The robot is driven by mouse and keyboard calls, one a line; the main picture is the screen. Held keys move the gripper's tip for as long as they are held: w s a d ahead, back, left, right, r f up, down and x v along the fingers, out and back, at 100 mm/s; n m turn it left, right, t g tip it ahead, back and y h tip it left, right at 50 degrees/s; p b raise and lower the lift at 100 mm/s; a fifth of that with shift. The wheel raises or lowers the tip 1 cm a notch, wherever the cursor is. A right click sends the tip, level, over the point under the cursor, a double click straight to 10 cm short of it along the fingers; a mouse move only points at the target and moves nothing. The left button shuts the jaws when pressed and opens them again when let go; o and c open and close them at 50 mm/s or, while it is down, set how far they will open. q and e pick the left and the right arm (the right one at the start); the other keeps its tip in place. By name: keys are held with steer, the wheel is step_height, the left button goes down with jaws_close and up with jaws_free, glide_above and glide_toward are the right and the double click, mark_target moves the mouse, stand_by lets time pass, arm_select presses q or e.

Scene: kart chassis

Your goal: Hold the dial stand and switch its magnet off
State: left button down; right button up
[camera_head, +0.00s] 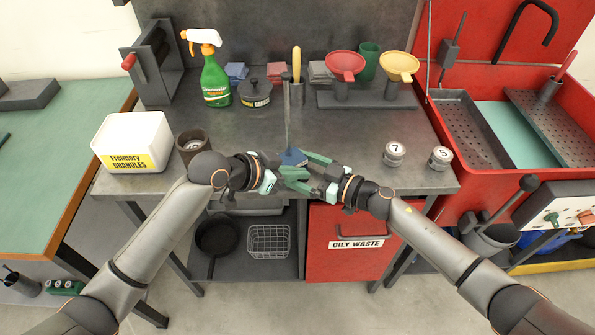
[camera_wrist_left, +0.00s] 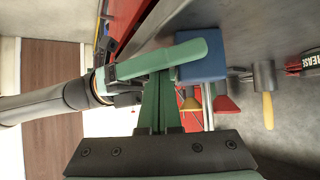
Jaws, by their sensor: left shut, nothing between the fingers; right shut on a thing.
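The dial stand has a blue block base (camera_head: 292,157) and a thin upright post (camera_head: 287,115). It stands near the front edge of the grey bench. In the left wrist view its blue base (camera_wrist_left: 203,55) shows plainly, with a metal rod beside it. My right gripper (camera_head: 318,160) is shut on the stand's base, with a long green finger along it. My left gripper (camera_head: 297,173) is shut and empty, its fingertips close to the base and the right fingers. In the left wrist view my left fingers (camera_wrist_left: 162,85) point at the base. I cannot make out the magnet switch.
On the bench are a white granules tub (camera_head: 133,142), a brown can (camera_head: 192,146), a green spray bottle (camera_head: 215,82), a funnel rack (camera_head: 366,99) and weights marked 7 (camera_head: 394,155) and 5 (camera_head: 440,158). The red oily waste bin (camera_head: 352,262) stands below. The bench middle is mostly clear.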

arm_select(q)
steer(key=shift+s+a+f, duration=0.2)
steer(key=shift+a+f, duration=0.2)
steer(key=shift+f, duration=0.15)
arm_select(e)
steer(key=shift+w+d, duration=0.1)
steer(key=shift+d, duration=0.05)
steer(key=shift+w+d, duration=0.1)
steer(key=shift+d, duration=0.05)
steer(key=shift+o, duration=0.2)
steer(key=shift+a, duration=0.3)
arm_select(q)
steer(key=v, duration=0.9)
steer(key=shift+d+r, duration=0.2)
steer(key=shift+r, duration=0.25)
arm_select(e)
steer(key=shift+s, duration=0.2)
steer(key=o, duration=0.6)
